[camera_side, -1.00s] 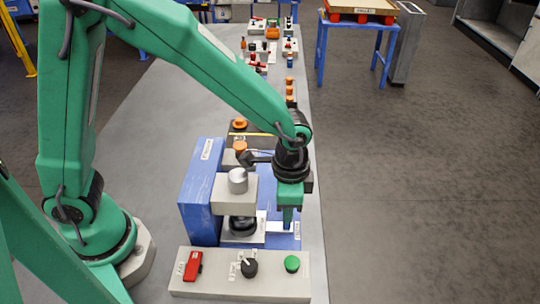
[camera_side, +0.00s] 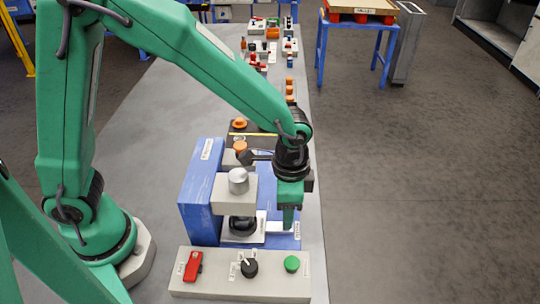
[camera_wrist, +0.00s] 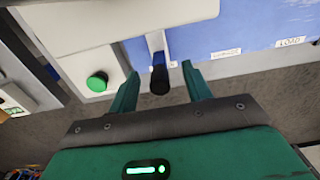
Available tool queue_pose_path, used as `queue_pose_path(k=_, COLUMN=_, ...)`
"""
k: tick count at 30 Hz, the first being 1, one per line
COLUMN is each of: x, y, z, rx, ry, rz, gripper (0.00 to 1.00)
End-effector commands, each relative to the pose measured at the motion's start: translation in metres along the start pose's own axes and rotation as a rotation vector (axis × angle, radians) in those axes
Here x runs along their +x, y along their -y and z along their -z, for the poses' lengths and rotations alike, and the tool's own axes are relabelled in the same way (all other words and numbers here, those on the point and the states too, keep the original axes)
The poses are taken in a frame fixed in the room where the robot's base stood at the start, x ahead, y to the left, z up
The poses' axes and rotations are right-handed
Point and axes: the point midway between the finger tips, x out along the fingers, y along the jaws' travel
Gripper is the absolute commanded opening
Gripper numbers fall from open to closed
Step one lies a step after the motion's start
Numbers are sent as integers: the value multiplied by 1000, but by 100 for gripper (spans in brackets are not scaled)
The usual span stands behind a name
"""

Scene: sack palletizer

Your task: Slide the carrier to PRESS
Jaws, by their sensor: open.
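The carrier (camera_side: 258,234) is a light plate with a dark round piece on it, low on the blue press station, below the pale press head (camera_side: 222,194). A light bar runs from it toward my gripper (camera_side: 288,226). In the wrist view, the bar ends in a black handle (camera_wrist: 159,79). My gripper (camera_wrist: 158,80) is open, with one green finger on each side of this handle. Gaps show on both sides, so the fingers look apart from it. My arm and gripper hide part of the station's right side in the side view.
A control box (camera_side: 215,283) with a red switch, a black knob and a green button (camera_side: 292,263) stands in front of the station. The wrist view shows a LOAD label (camera_wrist: 290,42) on the blue base. Several small fixtures line the bench behind. Open floor lies right of the bench.

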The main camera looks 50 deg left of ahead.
Motion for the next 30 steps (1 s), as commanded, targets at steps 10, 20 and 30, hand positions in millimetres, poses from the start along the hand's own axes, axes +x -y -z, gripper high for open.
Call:
queue_pose_path(k=10, x=-10, y=0, z=0, rx=0, ry=-1, rz=0, gripper=49)
queue_pose_path(k=20, x=-20, y=0, z=0, rx=0, ry=-1, rz=0, gripper=49)
queue_pose_path(k=30, x=-29, y=0, z=0, rx=0, ry=0, rz=0, gripper=49)
